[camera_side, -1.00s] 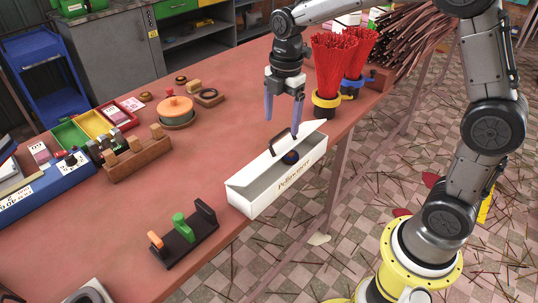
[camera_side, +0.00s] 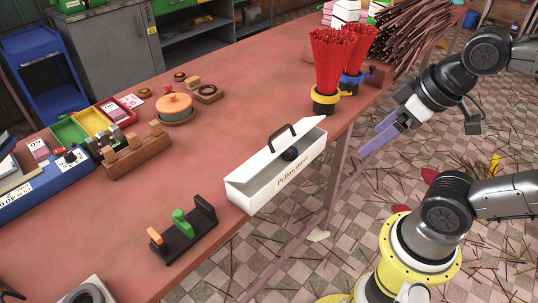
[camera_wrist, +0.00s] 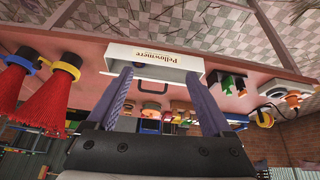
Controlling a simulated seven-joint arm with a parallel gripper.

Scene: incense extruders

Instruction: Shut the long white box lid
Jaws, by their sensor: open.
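The long white box (camera_side: 280,184) with "Pellowmere" on its front sits near the table's front edge in the side view. Its white lid (camera_side: 255,158) is tilted up, with a dark handle (camera_side: 282,137) on top. A gap at the front shows a dark blue round thing (camera_side: 290,154) inside. My gripper (camera_side: 370,143) is open and empty, to the right of the box and out past the table edge, touching nothing. In the wrist view the box (camera_wrist: 145,62) shows upside down beyond my spread fingers.
Red incense bundles in holders (camera_side: 325,98) stand behind and right of the box. A dark rack with green and orange pieces (camera_side: 183,233) stands at its front left. A wooden block rack (camera_side: 133,160) lies farther left. The red table (camera_side: 205,165) between is clear.

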